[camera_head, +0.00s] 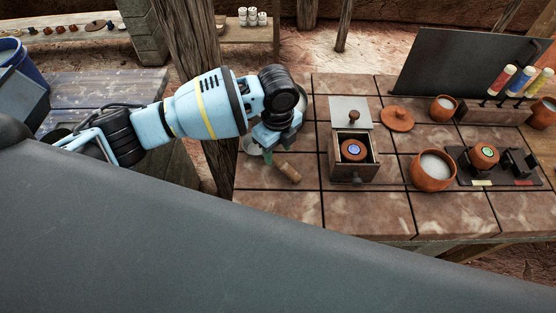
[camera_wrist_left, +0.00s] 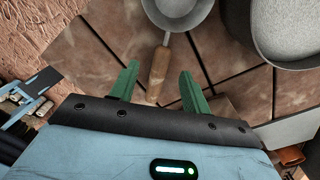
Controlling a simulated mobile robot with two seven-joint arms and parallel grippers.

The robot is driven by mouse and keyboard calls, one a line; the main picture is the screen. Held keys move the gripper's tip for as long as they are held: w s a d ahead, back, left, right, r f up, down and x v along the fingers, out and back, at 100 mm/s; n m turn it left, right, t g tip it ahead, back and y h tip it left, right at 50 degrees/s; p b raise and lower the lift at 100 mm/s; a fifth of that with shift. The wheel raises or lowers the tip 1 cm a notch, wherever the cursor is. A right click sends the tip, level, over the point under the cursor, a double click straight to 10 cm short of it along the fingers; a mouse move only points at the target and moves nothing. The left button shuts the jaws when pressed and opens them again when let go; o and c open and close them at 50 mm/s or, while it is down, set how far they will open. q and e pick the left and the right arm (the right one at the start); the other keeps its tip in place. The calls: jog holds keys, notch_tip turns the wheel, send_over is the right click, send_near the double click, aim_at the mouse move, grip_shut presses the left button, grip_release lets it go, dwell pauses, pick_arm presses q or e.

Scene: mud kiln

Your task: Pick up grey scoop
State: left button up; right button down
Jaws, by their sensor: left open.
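The grey scoop has a round grey bowl (camera_wrist_left: 178,12) and a wooden handle (camera_wrist_left: 158,72), seen at the top middle of the left wrist view. In the head view its wooden handle (camera_head: 288,173) lies on the tiled table, and its bowl is largely hidden by my gripper. My left gripper (camera_head: 268,150) points down over the scoop; it also shows in the left wrist view (camera_wrist_left: 159,72). Its green fingers are open, one to each side of the handle in that view. Whether they touch it, I cannot tell. My right gripper is out of view.
Terracotta bowls (camera_head: 431,182), a round lid (camera_head: 397,118) and a dark panel (camera_head: 465,75) stand farther right. A large grey vessel (camera_wrist_left: 262,40) is beside the scoop.

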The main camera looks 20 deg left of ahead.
aim_at(278, 158)
pick_arm(q)
jog(key=shift+w+f, duration=0.1)
jog(key=shift+f, duration=2.45)
grip_shut()
